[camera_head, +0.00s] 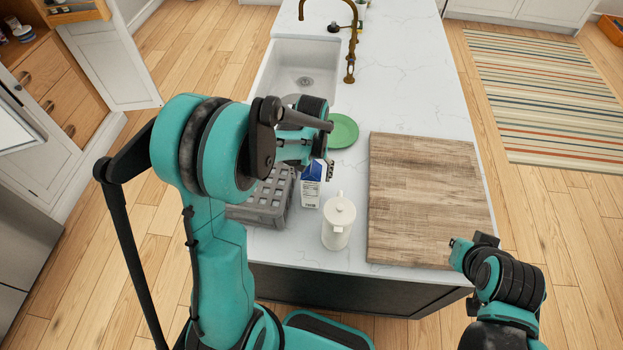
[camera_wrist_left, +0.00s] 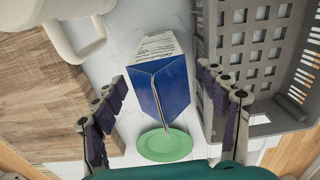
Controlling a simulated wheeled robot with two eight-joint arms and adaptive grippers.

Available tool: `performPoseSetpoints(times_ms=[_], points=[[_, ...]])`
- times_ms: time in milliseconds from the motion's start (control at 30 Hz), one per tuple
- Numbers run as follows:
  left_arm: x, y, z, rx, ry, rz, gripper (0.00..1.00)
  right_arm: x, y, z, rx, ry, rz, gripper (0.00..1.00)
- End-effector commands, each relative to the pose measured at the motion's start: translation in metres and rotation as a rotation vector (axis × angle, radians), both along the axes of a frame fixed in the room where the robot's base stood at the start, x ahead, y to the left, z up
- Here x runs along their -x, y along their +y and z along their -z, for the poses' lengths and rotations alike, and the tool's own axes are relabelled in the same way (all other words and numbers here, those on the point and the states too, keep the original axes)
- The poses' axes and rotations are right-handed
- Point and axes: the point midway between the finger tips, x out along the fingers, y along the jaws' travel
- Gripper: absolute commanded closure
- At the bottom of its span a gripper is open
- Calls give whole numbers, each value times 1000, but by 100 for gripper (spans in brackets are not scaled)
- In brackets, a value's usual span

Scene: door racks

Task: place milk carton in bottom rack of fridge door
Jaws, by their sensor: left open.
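The milk carton (camera_head: 311,192), white with a blue gabled top, stands upright on the white island counter between a grey crate and a white pitcher. My left gripper (camera_head: 318,166) is above it, partly hidden by its own arm. In the left wrist view the fingers of my left gripper (camera_wrist_left: 162,80) are spread on either side of the carton's blue top (camera_wrist_left: 165,88), apart from it. My right gripper (camera_head: 468,250) is low at the right, by the counter's front corner; its fingers are unclear. No fridge door rack can be made out.
The grey slotted crate (camera_head: 262,207) is close left of the carton and the white pitcher (camera_head: 338,222) close right. A green plate (camera_head: 343,130) lies behind. A wooden board (camera_head: 425,200) covers the counter's right side. A sink (camera_head: 305,75) is farther back.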

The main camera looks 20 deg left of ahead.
Motion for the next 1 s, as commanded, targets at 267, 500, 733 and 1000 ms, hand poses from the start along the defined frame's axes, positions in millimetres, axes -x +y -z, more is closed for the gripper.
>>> performPoseSetpoints(times_ms=[267,500,733,1000], points=[[0,0,-58,0,0,0,27,0,0,-7,0,0,0,100],[4,-1,-79,-1,-12,6,27,0,0,-9,0,0,0,100],[34,-10,-113,-10,-134,56,27,0,0,-9,0,0,0,100],[84,-21,-145,-31,-332,137,27,0,0,-9,0,0,0,100]])
